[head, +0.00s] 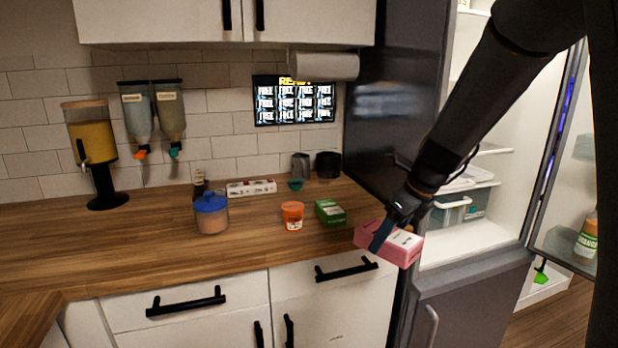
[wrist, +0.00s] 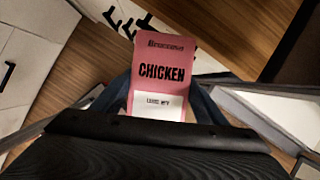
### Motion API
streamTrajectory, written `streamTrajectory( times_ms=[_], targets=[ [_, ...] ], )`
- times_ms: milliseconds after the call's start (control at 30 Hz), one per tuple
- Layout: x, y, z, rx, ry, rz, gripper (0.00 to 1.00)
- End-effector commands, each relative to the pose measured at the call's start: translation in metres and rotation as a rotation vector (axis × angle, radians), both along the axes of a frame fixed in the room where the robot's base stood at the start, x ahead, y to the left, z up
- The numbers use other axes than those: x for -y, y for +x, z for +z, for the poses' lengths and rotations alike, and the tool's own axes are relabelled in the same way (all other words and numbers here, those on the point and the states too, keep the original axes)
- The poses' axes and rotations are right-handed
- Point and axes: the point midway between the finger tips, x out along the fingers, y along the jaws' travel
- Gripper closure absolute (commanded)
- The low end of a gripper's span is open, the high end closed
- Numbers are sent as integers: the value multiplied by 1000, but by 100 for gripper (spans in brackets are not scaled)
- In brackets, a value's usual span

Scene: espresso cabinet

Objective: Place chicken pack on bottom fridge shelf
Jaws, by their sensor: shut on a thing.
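The pink chicken pack (head: 400,248) is held in my gripper (head: 386,232), near the right front corner of the wooden counter and left of the open fridge. In the wrist view the pack (wrist: 170,62) shows the word CHICKEN and a white label, between the blue fingers. My gripper is shut on it. The fridge (head: 470,240) stands open to the right, its inside white. Its bottom shelf (head: 455,250) shows a bare front strip, with clear bins (head: 455,212) behind. My arm hides part of the fridge opening.
The fridge door (head: 562,250) stands open at the right, with a bottle (head: 587,235) in it. On the counter (head: 130,245) are a green box (head: 330,213), an orange jar (head: 292,216) and a blue-lidded jar (head: 211,214). The dark fridge side (head: 385,110) borders the counter.

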Motion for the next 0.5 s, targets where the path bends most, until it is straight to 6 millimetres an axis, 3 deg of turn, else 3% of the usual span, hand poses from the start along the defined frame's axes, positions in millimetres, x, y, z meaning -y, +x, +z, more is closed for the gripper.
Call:
streamTrajectory(
  times_ms=[267,500],
  targets=[
    [-1,-9,-52,-5,4,414,69],
    [-2,-25,-106,-5,5,899,69]
  ],
)
